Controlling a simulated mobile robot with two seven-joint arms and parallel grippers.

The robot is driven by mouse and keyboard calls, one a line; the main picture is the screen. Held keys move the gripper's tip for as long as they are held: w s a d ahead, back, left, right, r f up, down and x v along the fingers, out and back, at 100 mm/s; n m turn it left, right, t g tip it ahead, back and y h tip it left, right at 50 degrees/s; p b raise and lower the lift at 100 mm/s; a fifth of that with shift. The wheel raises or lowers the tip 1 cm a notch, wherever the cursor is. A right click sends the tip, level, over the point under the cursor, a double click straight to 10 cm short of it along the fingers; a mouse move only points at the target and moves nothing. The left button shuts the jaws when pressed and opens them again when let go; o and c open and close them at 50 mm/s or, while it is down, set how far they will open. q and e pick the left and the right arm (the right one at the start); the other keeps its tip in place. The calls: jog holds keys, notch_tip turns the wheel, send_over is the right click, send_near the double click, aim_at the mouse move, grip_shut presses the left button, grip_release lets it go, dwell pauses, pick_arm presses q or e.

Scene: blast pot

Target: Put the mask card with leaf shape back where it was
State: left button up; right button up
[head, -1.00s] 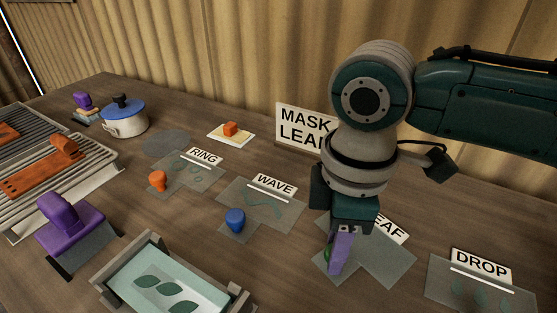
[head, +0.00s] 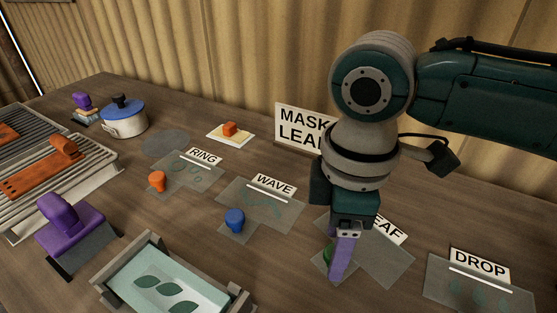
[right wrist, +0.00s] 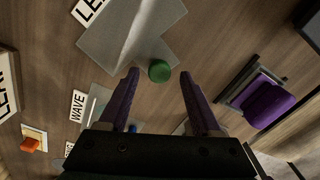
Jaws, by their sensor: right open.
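The leaf mask card (head: 385,262) is a greyish translucent sheet lying on the table beside the LEAF label (head: 389,229). It has a green knob (head: 327,255) at its left end, partly hidden by a purple finger. My right gripper (head: 338,279) is over that end of the card. In the right wrist view, the right gripper (right wrist: 159,77) is open and empty. Its fingertips are on either side of the green knob (right wrist: 159,71), with gaps. The card (right wrist: 125,38) also shows there, flat on the table. My left gripper is not in view.
The wave card (head: 265,207) with a blue knob and the ring card (head: 190,178) with an orange knob lie to the left. The drop card (head: 480,291) lies to the right. A framed tray (head: 119,263) with leaf shapes is at the front. A mask sign (head: 296,126) stands behind.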

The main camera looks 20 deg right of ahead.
notch_tip(320, 180, up, 11)
jog(key=p, duration=0.2)
jog(key=s+a+f+m+t+y, duration=0.2)
jog(key=s+a+f+m+y, duration=0.15)
jog(key=s+a, duration=0.35)
jog(key=s+d+f+m+t+h, duration=0.1)
jog(key=s+d+m+h, duration=0.2)
jog(key=s+d+m, duration=0.4)
jog(key=shift+s+d+f+t, duration=0.2)
jog(key=shift+d+f+t, duration=0.15)
jog(key=shift+d, duration=0.8)
notch_tip(320, 180, up, 44)
jog(key=p, duration=4.4)
